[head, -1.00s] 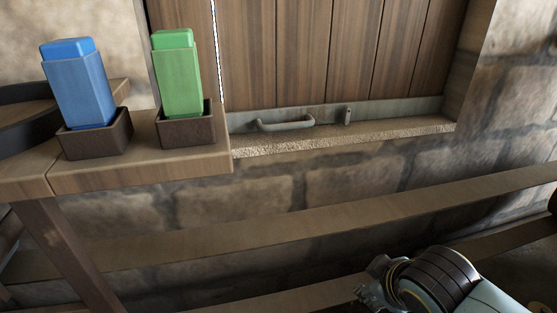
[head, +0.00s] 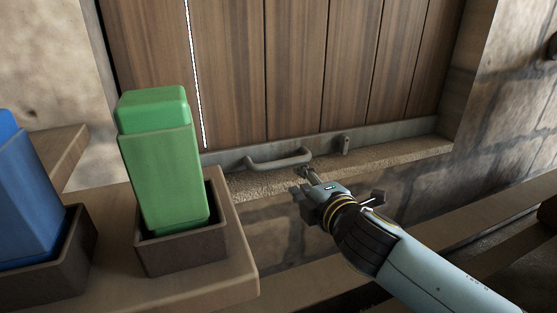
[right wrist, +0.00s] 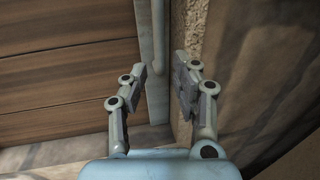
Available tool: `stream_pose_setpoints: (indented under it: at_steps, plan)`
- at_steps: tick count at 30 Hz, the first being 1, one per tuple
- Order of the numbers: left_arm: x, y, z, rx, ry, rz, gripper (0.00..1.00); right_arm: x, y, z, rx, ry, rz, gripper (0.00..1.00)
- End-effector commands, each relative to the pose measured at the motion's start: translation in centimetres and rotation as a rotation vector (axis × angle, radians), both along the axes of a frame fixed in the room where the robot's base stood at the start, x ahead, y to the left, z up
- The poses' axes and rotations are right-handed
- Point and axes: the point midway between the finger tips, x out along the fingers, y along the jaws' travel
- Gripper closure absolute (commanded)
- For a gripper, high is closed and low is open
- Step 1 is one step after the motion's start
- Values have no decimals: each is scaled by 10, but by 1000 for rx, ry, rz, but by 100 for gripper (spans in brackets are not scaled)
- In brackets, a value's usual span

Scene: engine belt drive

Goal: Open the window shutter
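The wooden shutter (head: 290,70) is closed in its stone frame, with vertical planks and a grey metal strip along its bottom. My right gripper (head: 303,183) is open and empty, just below and to the right of the handle, by the sill. In the right wrist view, the open fingers (right wrist: 164,82) stand near a pale metal bar, and I cannot tell if they straddle it. My left gripper is out of view.
A green block (head: 160,175) stands in a brown holder on a wooden table at left; a blue block (head: 25,195) stands in another holder. The stone sill (head: 405,149) runs under the shutter. A wooden rail (head: 480,230) crosses the lower right.

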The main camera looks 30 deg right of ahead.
Motion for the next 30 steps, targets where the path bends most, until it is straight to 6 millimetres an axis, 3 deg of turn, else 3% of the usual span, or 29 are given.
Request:
stream_pose_setpoints:
  at_steps: [9,15,21,28,30]
  plan:
    - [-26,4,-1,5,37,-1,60,55,-13,-11,1,0,-1,72]
    - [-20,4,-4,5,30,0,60,85,-21,-19,3,0,-2,72]
    - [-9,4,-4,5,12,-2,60,98,-24,-21,4,1,-1,72]
    - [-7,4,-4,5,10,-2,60,98,-24,-21,4,1,-1,72]
    - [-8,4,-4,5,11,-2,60,98,-24,-21,4,1,-2,78]
